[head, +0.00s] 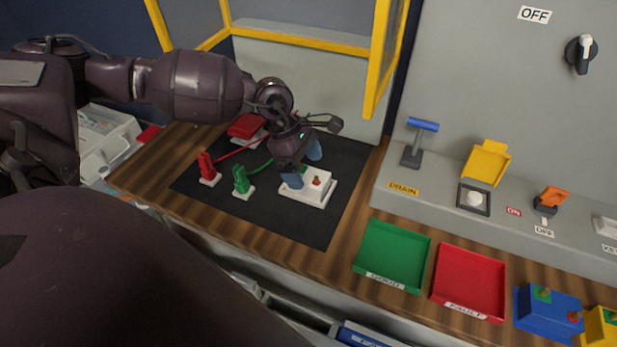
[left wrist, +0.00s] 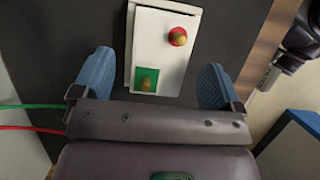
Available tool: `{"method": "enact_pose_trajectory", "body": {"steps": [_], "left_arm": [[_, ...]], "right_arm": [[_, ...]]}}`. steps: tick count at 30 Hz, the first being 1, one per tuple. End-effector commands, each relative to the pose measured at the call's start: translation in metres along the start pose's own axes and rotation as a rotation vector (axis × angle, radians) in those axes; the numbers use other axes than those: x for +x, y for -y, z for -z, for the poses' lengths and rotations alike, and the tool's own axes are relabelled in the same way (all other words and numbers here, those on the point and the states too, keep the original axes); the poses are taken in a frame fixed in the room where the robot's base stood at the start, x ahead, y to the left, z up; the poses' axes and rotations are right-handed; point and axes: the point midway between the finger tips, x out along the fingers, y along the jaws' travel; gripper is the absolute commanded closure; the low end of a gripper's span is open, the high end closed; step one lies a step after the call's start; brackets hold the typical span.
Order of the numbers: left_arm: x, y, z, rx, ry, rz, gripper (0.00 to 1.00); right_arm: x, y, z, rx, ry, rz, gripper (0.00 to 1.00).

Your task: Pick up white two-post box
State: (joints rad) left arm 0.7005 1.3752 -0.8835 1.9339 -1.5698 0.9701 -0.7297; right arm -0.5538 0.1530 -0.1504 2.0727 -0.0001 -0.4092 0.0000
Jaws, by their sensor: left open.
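The white two-post box (head: 316,188) sits on the black mat in the head view, partly hidden by my left gripper (head: 304,167). In the left wrist view the white two-post box (left wrist: 160,48) shows a red post and a green square with a brass post. My left gripper (left wrist: 154,86) is open, with one blue fingertip on each side of the box's near end. Gaps show between the fingers and the box in that view. I cannot tell how far the fingertips are above the mat. My right gripper is not in view.
Red (head: 208,168) and green (head: 241,181) plugs stand left of the box, with cables. A red-topped box (head: 247,127) is behind. A yellow frame (head: 377,60) rises at the back. Green (head: 368,259) and red (head: 467,305) trays and a blue two-post box (head: 545,318) are at right.

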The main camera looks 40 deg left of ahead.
Motion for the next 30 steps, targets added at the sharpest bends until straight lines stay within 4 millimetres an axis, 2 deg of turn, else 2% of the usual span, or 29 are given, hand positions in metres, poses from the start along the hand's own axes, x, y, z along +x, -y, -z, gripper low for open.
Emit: {"method": "enact_pose_trajectory", "body": {"steps": [3, 6, 13, 23, 30], "left_arm": [[0.020, 0.001, 0.001, -0.002, 0.000, 0.004, 0.08], [0.028, 0.001, 0.000, -0.002, 0.001, 0.003, 0.08], [0.028, 0.001, 0.000, -0.001, 0.001, 0.001, 0.08], [0.028, 0.001, 0.000, -0.001, 0.000, 0.001, 0.59], [0.027, 0.001, -0.001, -0.001, 0.001, 0.000, 0.59]], "right_arm": [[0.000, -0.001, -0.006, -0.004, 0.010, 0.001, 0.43], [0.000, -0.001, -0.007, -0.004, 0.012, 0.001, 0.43], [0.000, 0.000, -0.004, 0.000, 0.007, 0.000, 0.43], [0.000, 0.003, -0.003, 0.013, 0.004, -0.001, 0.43], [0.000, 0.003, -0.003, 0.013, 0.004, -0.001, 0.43]]}}
